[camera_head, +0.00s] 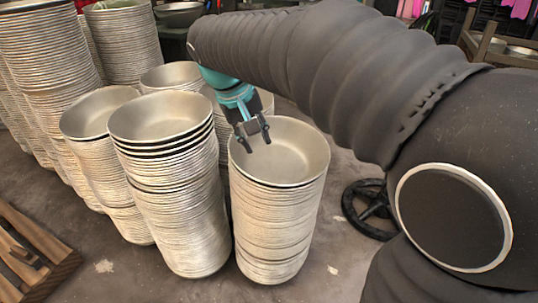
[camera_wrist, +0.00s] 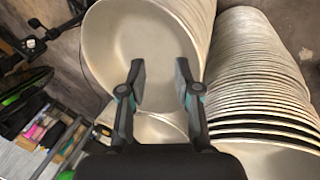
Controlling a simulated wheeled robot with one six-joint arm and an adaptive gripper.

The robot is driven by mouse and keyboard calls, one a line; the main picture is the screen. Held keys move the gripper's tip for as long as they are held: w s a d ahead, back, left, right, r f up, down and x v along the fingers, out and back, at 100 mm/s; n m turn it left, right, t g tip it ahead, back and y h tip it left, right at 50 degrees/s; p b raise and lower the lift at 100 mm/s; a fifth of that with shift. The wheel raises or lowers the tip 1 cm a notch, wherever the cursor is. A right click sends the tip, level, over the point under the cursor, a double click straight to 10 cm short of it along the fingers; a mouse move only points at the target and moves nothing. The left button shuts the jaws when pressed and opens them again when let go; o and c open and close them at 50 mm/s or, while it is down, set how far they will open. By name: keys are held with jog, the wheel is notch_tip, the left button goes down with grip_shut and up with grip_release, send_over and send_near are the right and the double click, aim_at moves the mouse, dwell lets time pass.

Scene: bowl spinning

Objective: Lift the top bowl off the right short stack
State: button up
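The right short stack (camera_head: 278,215) is a column of nested pale metal bowls standing on the floor. Its top bowl (camera_head: 290,155) is upright and empty, and its interior shows in the wrist view (camera_wrist: 120,45). My gripper (camera_head: 253,134) is open and empty at the back-left side of this bowl, with its fingers pointing down. In the wrist view my gripper (camera_wrist: 162,75) has its two fingers apart over the bowl, the right one close to the rim. I cannot tell whether either finger touches the bowl.
Another short stack (camera_head: 175,205) stands close on the left, with gaps between its upper rims; it shows in the wrist view (camera_wrist: 255,85). More bowl stacks (camera_head: 45,70) stand behind. A black handwheel (camera_head: 372,210) is to the right, a wooden pallet (camera_head: 30,255) at left.

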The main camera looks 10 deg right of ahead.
aim_at(244, 167)
jog(key=w+a+f+h+b, duration=0.2)
jog(key=w+a+f, duration=0.2)
jog(key=w+a, duration=0.45)
jog(key=shift+g, duration=0.3)
jog(key=x, duration=0.4)
jog(key=b+x, duration=0.1)
jog(key=x, duration=0.4)
jog(key=b+x, duration=0.1)
jog(key=x, duration=0.3)
jog(key=shift+s+d+f, duration=0.15)
jog(key=shift+s+d, duration=0.1)
jog(key=shift+s, duration=0.05)
grip_shut()
